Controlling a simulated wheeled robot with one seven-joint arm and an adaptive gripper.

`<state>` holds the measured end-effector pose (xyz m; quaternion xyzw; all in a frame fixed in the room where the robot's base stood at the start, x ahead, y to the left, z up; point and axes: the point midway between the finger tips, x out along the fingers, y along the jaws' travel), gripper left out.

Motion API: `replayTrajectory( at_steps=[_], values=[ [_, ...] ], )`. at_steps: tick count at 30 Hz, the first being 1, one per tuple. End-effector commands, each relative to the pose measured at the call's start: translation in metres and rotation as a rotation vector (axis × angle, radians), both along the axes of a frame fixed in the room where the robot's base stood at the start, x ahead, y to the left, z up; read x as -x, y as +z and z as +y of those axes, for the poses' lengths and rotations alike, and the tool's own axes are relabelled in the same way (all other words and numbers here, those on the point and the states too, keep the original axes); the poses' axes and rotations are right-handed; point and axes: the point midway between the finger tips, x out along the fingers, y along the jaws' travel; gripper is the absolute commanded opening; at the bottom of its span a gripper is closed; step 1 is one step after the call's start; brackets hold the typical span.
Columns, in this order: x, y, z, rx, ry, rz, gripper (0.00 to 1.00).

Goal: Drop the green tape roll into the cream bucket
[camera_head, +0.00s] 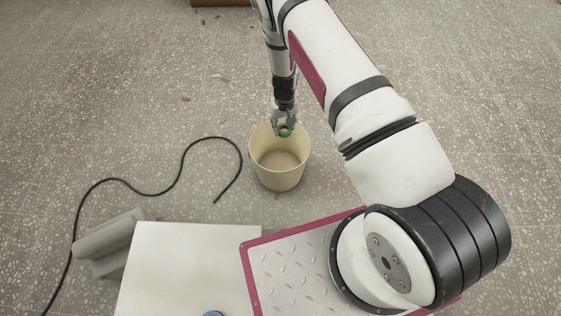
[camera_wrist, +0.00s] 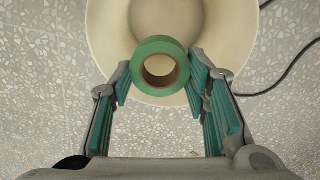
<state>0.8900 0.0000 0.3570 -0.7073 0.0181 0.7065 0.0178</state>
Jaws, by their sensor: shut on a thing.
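My gripper (camera_head: 285,127) is shut on the green tape roll (camera_head: 285,131), and the roll hangs over the back part of the cream bucket (camera_head: 278,178). The wrist view shows the green roll (camera_wrist: 160,44) with its brown core between the teal finger pads of my gripper (camera_wrist: 161,75). The cream bucket (camera_wrist: 108,35) lies behind the roll in that view, with its open mouth toward me. The bucket stands upright on the floor, and its visible inside is empty. I cannot tell exactly how high the roll is above the rim.
A black cable (camera_head: 184,160) curls over the speckled floor left of the bucket. A grey block-like piece (camera_head: 105,243) and a white flat-topped surface (camera_head: 190,265) are at the front left. Small brown scraps (camera_head: 186,99) lie farther back. The floor around the bucket is mostly clear.

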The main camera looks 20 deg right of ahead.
Motion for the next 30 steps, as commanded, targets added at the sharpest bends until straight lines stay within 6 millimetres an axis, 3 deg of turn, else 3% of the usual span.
replayTrajectory(
  at_steps=[6,16,17,19,30],
  values=[
    [0.0,-0.023,0.0,0.0,0.0,0.0,0.19],
    [0.0,-0.026,0.0,0.0,0.0,-0.001,0.19],
    [0.0,-0.026,0.0,0.0,0.0,-0.001,0.49],
    [0.0,-0.026,0.0,0.0,0.0,-0.001,0.65],
    [0.0,-0.023,0.0,-0.001,0.0,-0.001,0.66]
  ],
)
